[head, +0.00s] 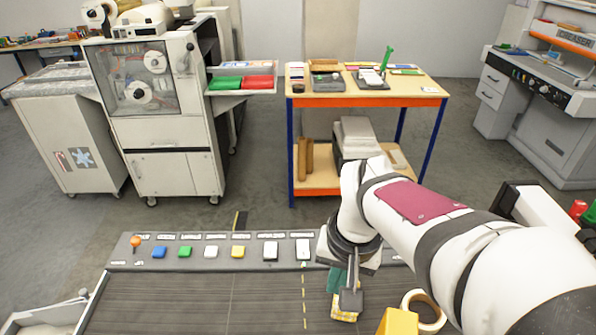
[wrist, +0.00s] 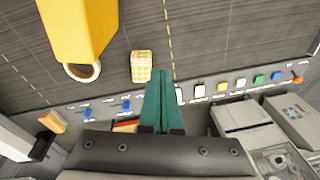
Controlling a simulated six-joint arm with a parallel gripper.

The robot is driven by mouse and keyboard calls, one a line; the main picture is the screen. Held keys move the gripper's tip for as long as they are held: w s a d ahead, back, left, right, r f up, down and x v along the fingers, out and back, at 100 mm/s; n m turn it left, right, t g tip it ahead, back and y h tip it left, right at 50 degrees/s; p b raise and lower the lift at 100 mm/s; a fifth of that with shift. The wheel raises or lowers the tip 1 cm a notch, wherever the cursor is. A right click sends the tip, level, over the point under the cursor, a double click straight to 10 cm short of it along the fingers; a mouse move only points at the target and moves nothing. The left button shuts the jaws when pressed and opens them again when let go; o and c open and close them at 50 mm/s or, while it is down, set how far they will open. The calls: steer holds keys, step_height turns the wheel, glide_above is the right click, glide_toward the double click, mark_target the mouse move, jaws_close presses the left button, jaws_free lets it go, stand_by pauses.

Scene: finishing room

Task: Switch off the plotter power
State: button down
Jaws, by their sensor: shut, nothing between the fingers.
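A long grey control panel (head: 218,252) runs along the edge of a dark ribbed surface. It carries an orange knob (head: 136,241), blue, green, white and yellow buttons, and two white rocker switches (head: 270,250) (head: 303,249). In the wrist view two blue switches (wrist: 127,106) (wrist: 86,114) and an orange handle (wrist: 51,121) also show. The labels are too small to read, so I cannot tell which control is the plotter power. My gripper (wrist: 161,76) has teal fingers, shut and empty. It is over the panel, beside the nearer white rocker (wrist: 178,95); contact cannot be told. My arm hides the panel's right part.
A yellow checked block (wrist: 141,66), a tape roll (wrist: 82,71) and a large yellow object (wrist: 76,28) lie on the ribbed surface (head: 190,300). Its left part is clear. Beyond are a cabinet machine (head: 165,130), a wooden-topped cart (head: 367,101) and a grey console (head: 540,90).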

mark_target(305, 243)
steer(key=w+a+f+n+t, duration=0.1)
steer(key=w+f, duration=0.2)
steer(key=w, duration=0.8)
steer(key=w+a+f+n+t, duration=0.1)
steer(key=w+f, duration=0.3)
steer(key=w, duration=0.6)
steer(key=shift+w+a+n+t+h, duration=0.3)
steer(key=shift+w+a+n, duration=0.1)
steer(key=shift+a+n, duration=0.25)
steer(key=shift+f, duration=0.1)
steer(key=x, duration=1.4)
steer(key=shift+s, duration=0.4)
